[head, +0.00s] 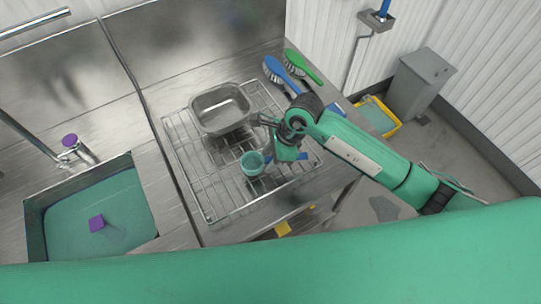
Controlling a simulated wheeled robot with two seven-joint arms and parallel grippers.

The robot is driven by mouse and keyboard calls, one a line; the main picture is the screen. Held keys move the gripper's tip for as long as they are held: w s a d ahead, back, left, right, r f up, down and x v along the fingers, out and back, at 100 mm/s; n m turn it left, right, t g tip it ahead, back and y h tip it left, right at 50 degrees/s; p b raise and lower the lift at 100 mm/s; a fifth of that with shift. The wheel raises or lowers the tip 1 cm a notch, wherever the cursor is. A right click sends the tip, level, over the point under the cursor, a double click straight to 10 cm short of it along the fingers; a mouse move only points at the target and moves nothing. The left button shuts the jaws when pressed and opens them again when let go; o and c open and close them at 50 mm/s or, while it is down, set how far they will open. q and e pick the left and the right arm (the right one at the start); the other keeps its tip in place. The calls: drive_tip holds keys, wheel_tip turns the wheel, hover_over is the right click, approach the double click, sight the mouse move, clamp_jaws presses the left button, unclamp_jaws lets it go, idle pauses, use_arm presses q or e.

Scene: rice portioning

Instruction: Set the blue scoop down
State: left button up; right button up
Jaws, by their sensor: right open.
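The scoop has a teal-blue bowl (252,163) that rests on the wire rack (215,213). A blue strip (301,156), which looks like its handle, shows to the right of the bowl, partly hidden by my gripper. My right gripper (268,128) is open above the rack, just behind the scoop and beside the metal pan. Its fingers are small and partly hidden by the wrist, so I cannot tell whether they touch the scoop. My left gripper is not in view.
A metal pan (221,108) sits on the rack. A blue brush (283,75) and a green brush (302,66) lie behind it. A grey bin (420,82) and yellow-rimmed container (379,116) stand at right.

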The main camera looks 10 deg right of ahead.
drive_tip(key=shift+r, duration=0.2)
drive_tip(key=shift+w+d+r, duration=0.1)
drive_tip(key=shift+d+r, duration=0.05)
drive_tip(key=shift+r, duration=0.15)
drive_tip(key=b+v, duration=0.3)
drive_tip(key=v, duration=0.8)
drive_tip(key=shift+r, duration=0.1)
